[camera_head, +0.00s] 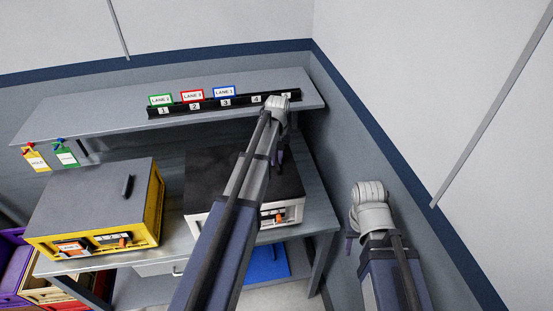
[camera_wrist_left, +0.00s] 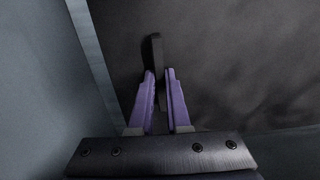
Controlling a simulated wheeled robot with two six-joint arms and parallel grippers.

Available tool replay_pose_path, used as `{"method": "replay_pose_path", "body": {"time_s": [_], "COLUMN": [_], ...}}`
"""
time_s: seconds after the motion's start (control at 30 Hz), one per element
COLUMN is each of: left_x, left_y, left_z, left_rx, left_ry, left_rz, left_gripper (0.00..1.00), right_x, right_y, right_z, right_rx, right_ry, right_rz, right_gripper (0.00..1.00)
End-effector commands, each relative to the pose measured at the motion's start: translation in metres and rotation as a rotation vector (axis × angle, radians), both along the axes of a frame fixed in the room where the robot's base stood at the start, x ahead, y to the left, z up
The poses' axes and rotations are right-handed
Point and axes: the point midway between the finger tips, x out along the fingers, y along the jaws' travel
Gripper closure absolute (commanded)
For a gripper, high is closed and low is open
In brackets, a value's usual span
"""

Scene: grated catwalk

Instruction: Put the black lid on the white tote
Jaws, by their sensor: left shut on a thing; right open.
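The white tote (camera_head: 196,221) stands on the workbench right of centre in the head view, partly hidden by my left arm. The black lid (camera_head: 208,172) lies flat over the top of the tote; I cannot tell whether it is fully seated. My left gripper (camera_head: 279,156) is over the lid's right part. In the left wrist view its purple fingers (camera_wrist_left: 158,88) are shut on the lid's upright dark handle (camera_wrist_left: 156,50), with the dark lid surface (camera_wrist_left: 240,70) below. My right gripper (camera_head: 351,243) is open and empty, off to the right of the bench.
A yellow tote (camera_head: 150,222) with a grey lid (camera_head: 90,195) stands to the left on the bench (camera_head: 178,245). A shelf (camera_head: 75,115) behind carries lane signs and numbered tags. A blue bin (camera_head: 265,263) sits underneath. The wall is close on the right.

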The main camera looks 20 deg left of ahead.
Motion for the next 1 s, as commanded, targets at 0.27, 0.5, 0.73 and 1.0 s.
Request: {"method": "replay_pose_path", "body": {"time_s": [0.27,0.5,0.73,1.0], "left_x": [-0.0001,-0.0002,-0.0002,-0.0002], "left_y": [0.0002,0.0002,0.0002,0.0002], "left_z": [-0.0046,-0.0077,-0.0077,-0.0077], "left_rx": [0.001,0.001,0.001,0.001], "left_ry": [0.001,0.001,0.001,0.001], "left_rz": [0.0,0.0,0.0,0.0], "left_gripper": [1.0,1.0,1.0,0.82], "right_x": [0.0,0.0,0.0,0.0], "right_y": [0.0,0.0,0.0,0.0], "right_z": [-0.0046,-0.0076,-0.0076,-0.0076], "right_rx": [0.0,0.0,0.0,0.0], "right_ry": [0.0,0.0,0.0,0.0], "right_rz": [0.0,0.0,0.0,0.0], "right_gripper": [0.55,0.55,0.55,0.55]}}
